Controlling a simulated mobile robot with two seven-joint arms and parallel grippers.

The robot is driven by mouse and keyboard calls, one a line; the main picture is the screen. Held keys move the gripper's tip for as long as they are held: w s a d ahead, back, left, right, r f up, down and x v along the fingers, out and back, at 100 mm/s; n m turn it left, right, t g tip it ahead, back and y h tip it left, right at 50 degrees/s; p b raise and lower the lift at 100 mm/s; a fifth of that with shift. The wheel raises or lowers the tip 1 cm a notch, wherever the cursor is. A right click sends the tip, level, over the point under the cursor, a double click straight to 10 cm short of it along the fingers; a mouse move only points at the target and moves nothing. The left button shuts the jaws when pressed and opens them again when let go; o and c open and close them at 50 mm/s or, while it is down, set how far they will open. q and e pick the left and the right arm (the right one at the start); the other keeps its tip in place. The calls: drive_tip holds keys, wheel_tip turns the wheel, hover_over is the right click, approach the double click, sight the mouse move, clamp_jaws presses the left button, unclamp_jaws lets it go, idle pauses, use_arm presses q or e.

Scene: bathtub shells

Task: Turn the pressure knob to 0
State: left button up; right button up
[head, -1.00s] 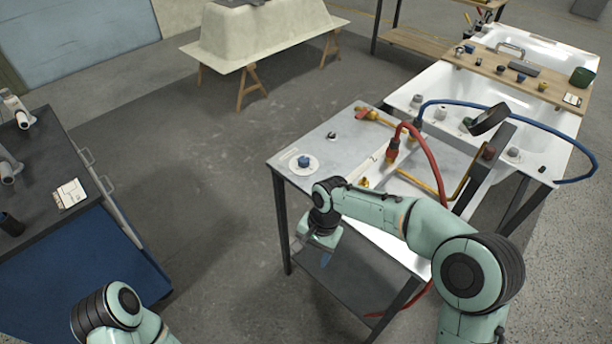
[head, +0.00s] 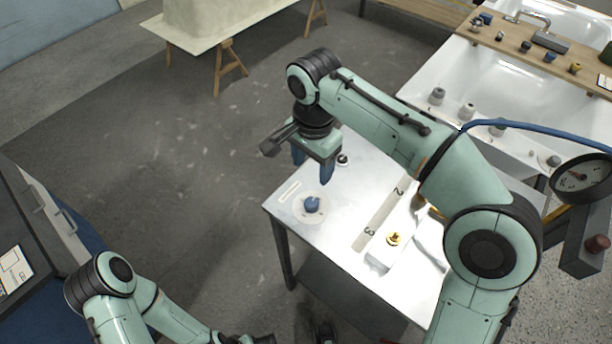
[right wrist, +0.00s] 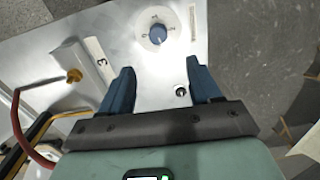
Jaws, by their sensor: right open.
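The pressure knob is a small blue knob (head: 311,204) on a pale round dial plate at the left corner of the metal table. In the right wrist view the blue knob (right wrist: 158,33) sits on its white dial with small digits around it, beyond my fingertips. My right gripper (head: 311,172) is above the table just behind the knob, blue fingers pointing down, apart from it. In the right wrist view the gripper (right wrist: 160,75) is open and empty. My left arm shows at the bottom left of the head view; its gripper's fingers cannot be made out.
A small black knob (right wrist: 181,91) stands on the table near my right fingers. A yellow valve (head: 394,239) and numbered strip lie right of the dial. A round gauge (head: 582,175) stands at the far right. White tubs (head: 480,80) stand behind.

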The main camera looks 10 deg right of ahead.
drive_tip(key=b, duration=0.2)
hover_over(311, 202)
wheel_tip(311, 202, down, 6)
drive_tip(key=shift+s+d+r, duration=0.1)
drive_tip(key=shift+s+r, duration=0.05)
wheel_tip(311, 202, down, 8)
drive_tip(key=shift+r+b, duration=0.25)
drive_tip(key=shift+b, duration=0.15)
drive_tip(key=c, duration=1)
